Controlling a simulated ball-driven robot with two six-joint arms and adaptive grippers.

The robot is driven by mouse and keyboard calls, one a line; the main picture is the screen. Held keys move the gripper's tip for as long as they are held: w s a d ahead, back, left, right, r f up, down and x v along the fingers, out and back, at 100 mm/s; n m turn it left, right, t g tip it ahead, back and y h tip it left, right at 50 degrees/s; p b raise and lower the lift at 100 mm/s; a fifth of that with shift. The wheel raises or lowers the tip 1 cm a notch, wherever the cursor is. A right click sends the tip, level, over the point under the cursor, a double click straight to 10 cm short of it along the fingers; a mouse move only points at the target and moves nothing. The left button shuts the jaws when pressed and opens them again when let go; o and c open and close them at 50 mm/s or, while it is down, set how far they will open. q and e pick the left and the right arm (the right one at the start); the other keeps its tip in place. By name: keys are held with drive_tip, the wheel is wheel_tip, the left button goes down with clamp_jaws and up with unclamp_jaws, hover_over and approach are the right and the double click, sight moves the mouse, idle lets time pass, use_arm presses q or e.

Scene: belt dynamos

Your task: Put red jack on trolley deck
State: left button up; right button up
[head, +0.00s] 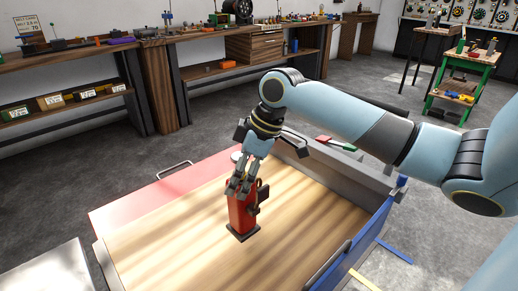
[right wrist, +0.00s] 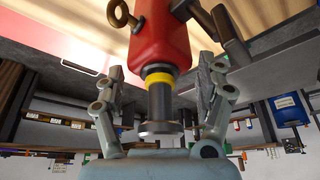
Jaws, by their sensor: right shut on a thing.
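The red jack (head: 243,210) stands upright over the wooden trolley deck (head: 165,240), with its dark square base at or just above the boards. I cannot tell whether the base bears on the deck. My right gripper (head: 241,184) points down and is shut on the top of the jack. In the right wrist view the jack's red body (right wrist: 163,38), yellow ring and dark neck show between the two fingers (right wrist: 162,105). My left gripper is not in view.
The deck has a red panel (head: 150,194) with a handle at the back left and a blue edge (head: 352,245) at the right. Workbenches (head: 205,45) line the back. A green stand (head: 468,78) is at the far right. Much of the deck around the jack is clear.

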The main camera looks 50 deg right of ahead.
drive_tip(key=shift+w+f, duration=0.25)
drive_tip(key=shift+w, duration=0.2)
drive_tip(key=shift+w+f, duration=0.2)
drive_tip(key=shift+w, duration=0.25)
wheel_tip(320, 180, down, 4)
drive_tip(key=shift+r+b, duration=0.1)
drive_tip(key=shift+b, duration=0.25)
drive_tip(key=o, duration=1.7)
drive_tip(key=shift+s+f, duration=0.15)
drive_tip(key=shift+f, duration=0.05)
drive_tip(key=p+v, duration=0.2)
drive_tip(key=v, duration=1)
drive_tip(key=shift+r, duration=0.15)
